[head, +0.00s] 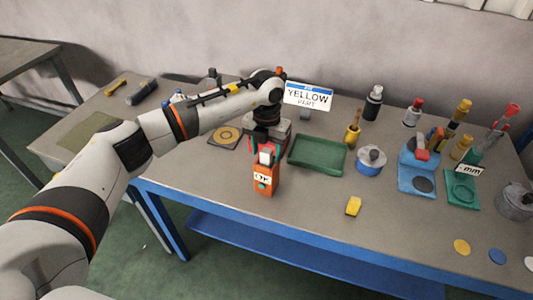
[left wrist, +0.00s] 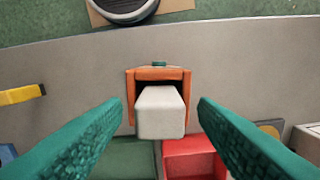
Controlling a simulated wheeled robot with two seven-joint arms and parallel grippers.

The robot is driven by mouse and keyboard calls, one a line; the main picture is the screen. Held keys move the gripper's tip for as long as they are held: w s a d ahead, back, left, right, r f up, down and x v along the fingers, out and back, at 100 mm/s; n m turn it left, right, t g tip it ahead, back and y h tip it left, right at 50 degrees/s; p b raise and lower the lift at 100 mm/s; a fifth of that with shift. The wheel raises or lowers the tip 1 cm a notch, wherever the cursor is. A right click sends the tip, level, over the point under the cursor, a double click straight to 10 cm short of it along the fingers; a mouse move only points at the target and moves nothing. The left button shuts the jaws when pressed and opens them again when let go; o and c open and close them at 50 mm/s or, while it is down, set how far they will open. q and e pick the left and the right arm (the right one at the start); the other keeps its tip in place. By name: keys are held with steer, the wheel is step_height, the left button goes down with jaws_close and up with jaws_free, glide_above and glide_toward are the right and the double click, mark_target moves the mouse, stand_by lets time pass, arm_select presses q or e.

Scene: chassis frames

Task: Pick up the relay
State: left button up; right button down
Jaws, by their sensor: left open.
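A pale grey block (head: 266,156), which looks like the relay, stands in the top of an orange box marked OK (head: 263,180) near the table's front edge. In the left wrist view the block (left wrist: 160,112) rises from the orange frame (left wrist: 160,74) at the picture's middle. My left gripper (head: 265,147) is at the top of the box. Its two green fingers (left wrist: 160,115) are open, one to each side of the block, with gaps on both sides. The block's lower part is hidden inside the box. My right gripper is not in view.
A green tray (head: 316,167) lies right of the box, and a yellow block (head: 353,206) lies nearer the front edge. A mat with a yellow ring (head: 224,138) is to the left. A blue pot (head: 370,160) and several bottles stand farther right.

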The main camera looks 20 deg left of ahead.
arm_select(q)
steer(key=shift+f, duration=0.4)
steer(key=shift+c, duration=0.4)
steer(key=shift+r, duration=0.1)
steer(key=c, duration=1.1)
